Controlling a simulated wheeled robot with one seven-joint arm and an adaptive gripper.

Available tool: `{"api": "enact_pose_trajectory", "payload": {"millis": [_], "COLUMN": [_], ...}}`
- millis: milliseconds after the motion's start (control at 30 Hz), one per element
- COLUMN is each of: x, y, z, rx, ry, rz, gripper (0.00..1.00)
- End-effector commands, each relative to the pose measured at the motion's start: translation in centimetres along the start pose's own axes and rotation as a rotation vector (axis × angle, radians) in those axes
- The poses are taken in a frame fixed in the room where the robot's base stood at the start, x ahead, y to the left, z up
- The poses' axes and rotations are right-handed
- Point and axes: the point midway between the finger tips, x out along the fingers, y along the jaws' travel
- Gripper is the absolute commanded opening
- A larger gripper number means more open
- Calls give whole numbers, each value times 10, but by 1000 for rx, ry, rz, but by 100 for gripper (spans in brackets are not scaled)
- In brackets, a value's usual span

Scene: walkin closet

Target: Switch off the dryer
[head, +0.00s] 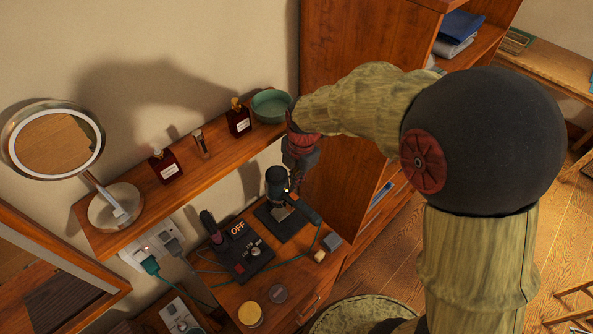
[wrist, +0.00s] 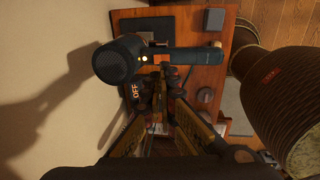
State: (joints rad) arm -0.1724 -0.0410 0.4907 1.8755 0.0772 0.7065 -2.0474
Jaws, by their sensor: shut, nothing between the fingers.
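The dryer (head: 277,183) is dark, with a round head and a handle reaching to the lower right, above a black stand on the wooden table. In the wrist view the dryer (wrist: 120,62) shows its round mesh end, with the handle across the upper middle. A black control box (head: 243,254) with knobs and a lit "OFF" label stands left of it. My gripper (wrist: 161,78) is shut and empty, its fingertips close beside the dryer handle; I cannot tell whether they touch it. In the head view my gripper is partly hidden by my arm.
A wall shelf (head: 190,188) above the table holds a round mirror (head: 52,140), dark bottles and a green bowl (head: 270,105). A tall wooden cabinet (head: 345,60) stands close behind my arm. Cords run across the table. Small jars (head: 250,314) stand at its front.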

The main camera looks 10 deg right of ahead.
Motion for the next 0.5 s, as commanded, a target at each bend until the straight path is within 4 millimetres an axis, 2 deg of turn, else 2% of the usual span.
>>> {"api": "enact_pose_trajectory", "payload": {"millis": [33, 200, 400, 500], "x": [11, 41, 64, 70], "y": [-2, -1, 0, 0], "z": [-1, 0, 0, 0], "rx": [0, 0, 0, 0], "ry": [2, 2, 0, 0], "rz": [-5, -4, -2, -1], "gripper": [0, 0, 0, 0]}}
